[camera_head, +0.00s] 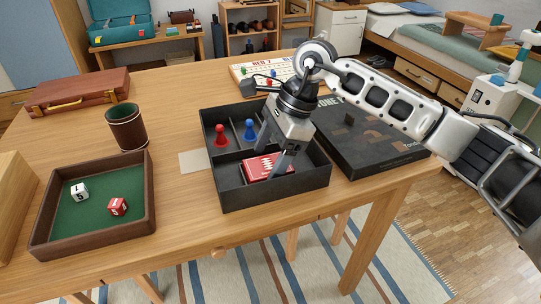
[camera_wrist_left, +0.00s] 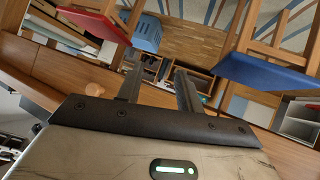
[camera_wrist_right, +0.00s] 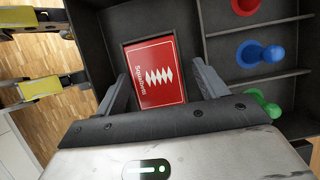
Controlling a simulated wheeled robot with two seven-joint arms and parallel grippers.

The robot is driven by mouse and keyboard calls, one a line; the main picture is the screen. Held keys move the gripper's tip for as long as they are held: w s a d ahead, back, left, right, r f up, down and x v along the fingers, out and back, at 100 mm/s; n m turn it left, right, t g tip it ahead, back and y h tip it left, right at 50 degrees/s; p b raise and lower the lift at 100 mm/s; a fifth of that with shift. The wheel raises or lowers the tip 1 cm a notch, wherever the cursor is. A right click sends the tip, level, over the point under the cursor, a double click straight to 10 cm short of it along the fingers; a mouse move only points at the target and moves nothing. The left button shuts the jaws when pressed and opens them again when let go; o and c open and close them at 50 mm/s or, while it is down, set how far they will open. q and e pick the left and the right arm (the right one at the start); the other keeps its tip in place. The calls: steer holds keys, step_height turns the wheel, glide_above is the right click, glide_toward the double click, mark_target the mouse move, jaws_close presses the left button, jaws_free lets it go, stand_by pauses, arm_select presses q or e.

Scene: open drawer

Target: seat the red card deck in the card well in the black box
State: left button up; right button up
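The red card deck (camera_head: 268,167) lies in the front compartment of the black box (camera_head: 234,195). In the right wrist view the deck (camera_wrist_right: 156,72) lies label up inside a dark rectangular recess, the card well (camera_wrist_right: 127,46), with a narrow gap along its upper and left sides. I cannot tell whether it is fully flat at the bottom. My right gripper (camera_head: 275,153) is over the deck, with its fingers apart on either side of it; it also shows in the right wrist view (camera_wrist_right: 160,68). My left gripper (camera_wrist_left: 160,80) is open and empty, away from the box.
Red (camera_head: 221,137) and blue (camera_head: 250,129) pawns stand in the box's rear compartments; a green pawn (camera_wrist_right: 262,103) shows in the right wrist view. A dark game box (camera_head: 365,145) lies to the right. A dice tray (camera_head: 92,242) and cup (camera_head: 126,127) stand left.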

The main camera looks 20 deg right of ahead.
arm_select(q)
steer(key=shift+f, duration=0.1)
arm_select(e)
steer(key=shift+s+f, duration=0.3)
steer(key=shift+f, duration=0.25)
steer(key=shift+r, duration=0.15)
arm_select(q)
steer(key=r, duration=0.1)
steer(key=r+p, duration=0.1)
steer(key=r, duration=0.1)
steer(key=shift+s+a+t, duration=0.2)
steer(key=shift+a+t, duration=0.1)
steer(key=shift+a, duration=0.05)
arm_select(e)
steer(key=v, duration=1.2)
steer(key=shift+w+r, duration=0.2)
steer(key=shift+w, duration=0.05)
arm_select(q)
steer(key=shift+f+p, duration=0.25)
steer(key=shift+p, duration=0.05)
